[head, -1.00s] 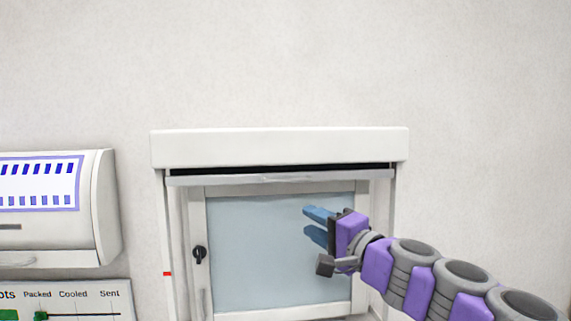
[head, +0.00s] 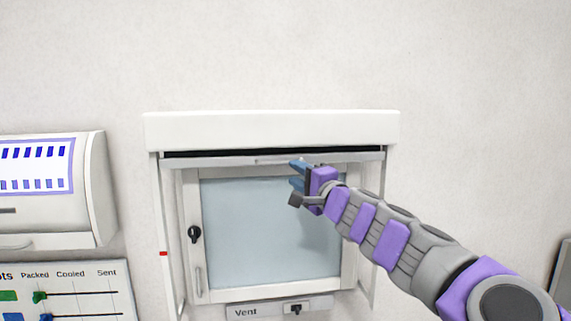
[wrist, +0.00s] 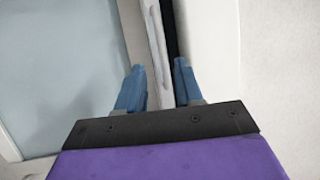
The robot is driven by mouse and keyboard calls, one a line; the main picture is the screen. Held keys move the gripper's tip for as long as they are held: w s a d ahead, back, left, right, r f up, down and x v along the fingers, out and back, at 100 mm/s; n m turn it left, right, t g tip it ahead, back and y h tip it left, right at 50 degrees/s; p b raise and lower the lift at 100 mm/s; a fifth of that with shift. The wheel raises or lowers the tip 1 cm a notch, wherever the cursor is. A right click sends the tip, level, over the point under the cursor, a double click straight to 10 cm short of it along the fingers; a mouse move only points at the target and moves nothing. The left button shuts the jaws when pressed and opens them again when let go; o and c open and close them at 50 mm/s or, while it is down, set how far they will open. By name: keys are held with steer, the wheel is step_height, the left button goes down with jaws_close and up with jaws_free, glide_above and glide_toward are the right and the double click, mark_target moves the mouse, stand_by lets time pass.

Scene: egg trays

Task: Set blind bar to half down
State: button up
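The blind bar (head: 222,161) is a thin pale grey bar under the white blind housing (head: 270,130), near the top of the window. It is raised, with a dark gap between it and the housing. My gripper (head: 297,172) is at the bar, right of its middle. In the wrist view, my gripper (wrist: 158,82) has its two blue fingers apart, and the bar (wrist: 155,40) runs up from between them. I cannot tell whether either finger touches it. A red mark (head: 164,253) sits on the left side of the frame, well below the bar.
Behind the bar is a framed window pane (head: 265,235) with a dark knob (head: 195,234) at its left. A Vent switch (head: 296,308) is below. A white wall cabinet (head: 100,190) and a slider board (head: 80,290) are at the left.

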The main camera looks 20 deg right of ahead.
steer(key=p+x, duration=0.1)
steer(key=x, duration=0.5)
steer(key=shift+w, duration=0.35)
steer(key=shift+a+r, duration=0.1)
steer(key=shift+a, duration=0.25)
steer(key=c, duration=0.6)
jaws_close()
steer(key=shift+d, duration=0.1)
